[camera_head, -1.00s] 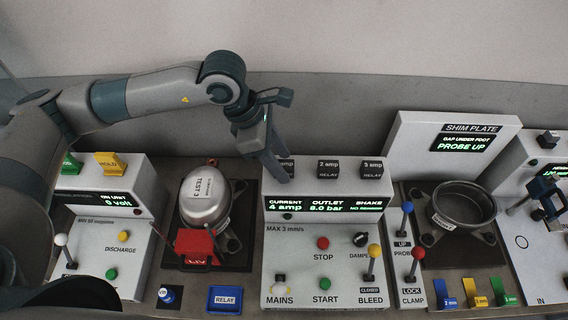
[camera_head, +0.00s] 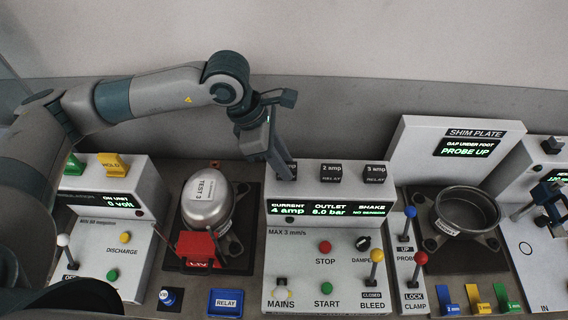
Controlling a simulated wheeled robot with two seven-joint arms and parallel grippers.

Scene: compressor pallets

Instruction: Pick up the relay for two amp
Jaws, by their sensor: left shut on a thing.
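The 2 amp relay (camera_head: 331,172) is a dark block with a white label. It stands on top of the middle compressor test unit (camera_head: 325,184), between the 3 amp relay (camera_head: 376,174) on its right and the leftmost relay on its left. My left gripper (camera_head: 284,176) points down at the left end of that row and is shut on the leftmost relay, which it mostly covers, label included. It is apart from the 2 amp relay.
A silver compressor marked TEST 3 (camera_head: 206,201) with a red tag (camera_head: 197,247) stands to the left. A blue RELAY tray (camera_head: 225,302) lies at the front. Levers and a dark round housing (camera_head: 467,209) stand to the right.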

